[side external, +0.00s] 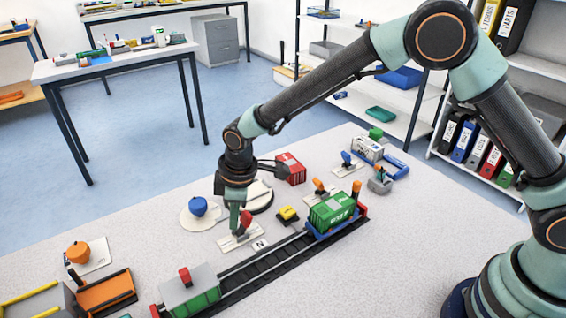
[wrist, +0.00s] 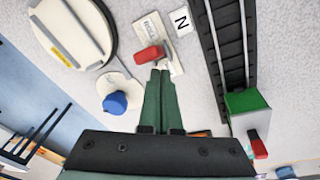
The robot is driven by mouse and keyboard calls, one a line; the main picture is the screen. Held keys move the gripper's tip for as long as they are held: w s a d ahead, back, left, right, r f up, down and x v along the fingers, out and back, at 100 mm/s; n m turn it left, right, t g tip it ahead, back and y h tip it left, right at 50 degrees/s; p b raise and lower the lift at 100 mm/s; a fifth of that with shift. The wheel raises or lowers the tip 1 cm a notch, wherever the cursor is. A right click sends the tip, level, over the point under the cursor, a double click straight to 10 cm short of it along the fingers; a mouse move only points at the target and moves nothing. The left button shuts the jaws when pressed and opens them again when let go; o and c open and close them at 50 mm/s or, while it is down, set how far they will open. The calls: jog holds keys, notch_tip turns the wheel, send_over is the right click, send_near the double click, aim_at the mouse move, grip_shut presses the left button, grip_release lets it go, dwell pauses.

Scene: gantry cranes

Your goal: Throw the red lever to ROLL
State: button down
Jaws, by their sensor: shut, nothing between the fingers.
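The red lever (wrist: 149,54) is a small red handle on a cream plate (wrist: 146,27) with small markings I cannot read. In the side external view the red lever (side external: 246,217) stands on its plate (side external: 226,243) beside the track, partly behind my gripper. My gripper (wrist: 160,72) is shut and empty, its fingertips right beside the lever's handle. I cannot tell whether they touch it. My gripper (side external: 236,232) points down over the plate in the side external view.
A black track (side external: 270,262) runs close by, with a green container wagon (side external: 333,210) and a grey-green wagon (side external: 190,288). A blue knob (side external: 198,206), a white round turntable (wrist: 70,30), a yellow block (side external: 288,214) and an "N" card (wrist: 181,21) are near.

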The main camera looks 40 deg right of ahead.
jog(key=shift+a, duration=0.65)
notch_tip(320, 180, up, 7)
dwell(0.4)
dwell(0.4)
jog(key=s+d+r+m+t, duration=0.25)
jog(key=d+r+m, duration=0.25)
jog(key=d+r, duration=0.7)
jog(key=s+d+r+m+t+h, duration=0.1)
jog(key=s+d+m, duration=0.6)
jog(key=s+d, duration=0.6)
jog(key=shift+s+d+r, duration=0.25)
jog(key=shift+s+d, duration=0.1)
jog(key=shift+d, duration=0.75)
